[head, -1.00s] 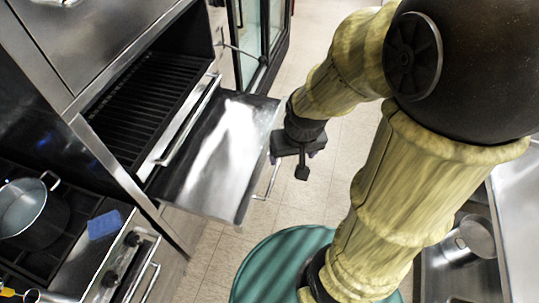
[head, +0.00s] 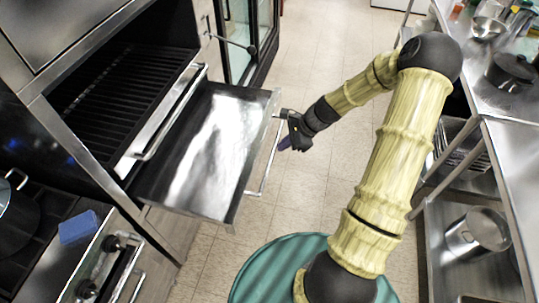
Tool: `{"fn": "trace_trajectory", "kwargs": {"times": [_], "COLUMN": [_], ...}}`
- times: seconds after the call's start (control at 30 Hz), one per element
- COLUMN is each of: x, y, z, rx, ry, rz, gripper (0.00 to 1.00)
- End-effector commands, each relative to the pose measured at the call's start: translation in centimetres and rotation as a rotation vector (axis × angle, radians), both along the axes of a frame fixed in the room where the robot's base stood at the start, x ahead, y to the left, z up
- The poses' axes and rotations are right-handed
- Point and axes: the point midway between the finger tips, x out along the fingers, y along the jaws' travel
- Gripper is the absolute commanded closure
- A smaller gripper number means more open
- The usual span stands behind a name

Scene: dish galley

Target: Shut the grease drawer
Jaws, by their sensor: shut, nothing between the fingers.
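The grease drawer (head: 200,150) is pulled out from beneath the dark ribbed grill (head: 125,90) on the left, and its shiny metal inside is empty. Its long bar handle (head: 262,172) runs along the outer front edge. My gripper (head: 285,130) is at the upper part of this handle, on its outer side. The fingers are small and partly hidden behind the wrist; I cannot tell whether they touch the handle. The gripper is shut with nothing held.
A second bar handle (head: 170,115) is on the grill front above the drawer. A blue sponge (head: 78,227) and a pot (head: 14,210) are on the stove at lower left. Steel shelves (head: 500,120) with pots line the right.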

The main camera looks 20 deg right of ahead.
Motion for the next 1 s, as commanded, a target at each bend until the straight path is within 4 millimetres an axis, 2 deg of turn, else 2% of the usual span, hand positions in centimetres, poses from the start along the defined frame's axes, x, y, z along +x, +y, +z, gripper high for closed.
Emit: {"fn": "trace_trajectory", "kwargs": {"times": [0.03, 0.1, 0.2, 0.33, 0.73, 1.0], "x": [0.8, 1.9, 3.0, 3.4, 3.6, 4.8], "y": [-0.9, -1.8, -2.8, -3.2, -2.8, -0.4], "z": [-1.8, -2.7, -3.3, -3.3, -3.7, -6.2], "rx": [0.065, 0.144, 0.222, 0.257, 0.253, 0.254], "ry": [0.02, 0.045, 0.068, 0.079, 0.079, 0.081], "rz": [-0.093, -0.204, -0.312, -0.358, -0.354, -0.352], "gripper": [1.0, 1.0, 1.0, 1.0, 1.0, 1.0]}}
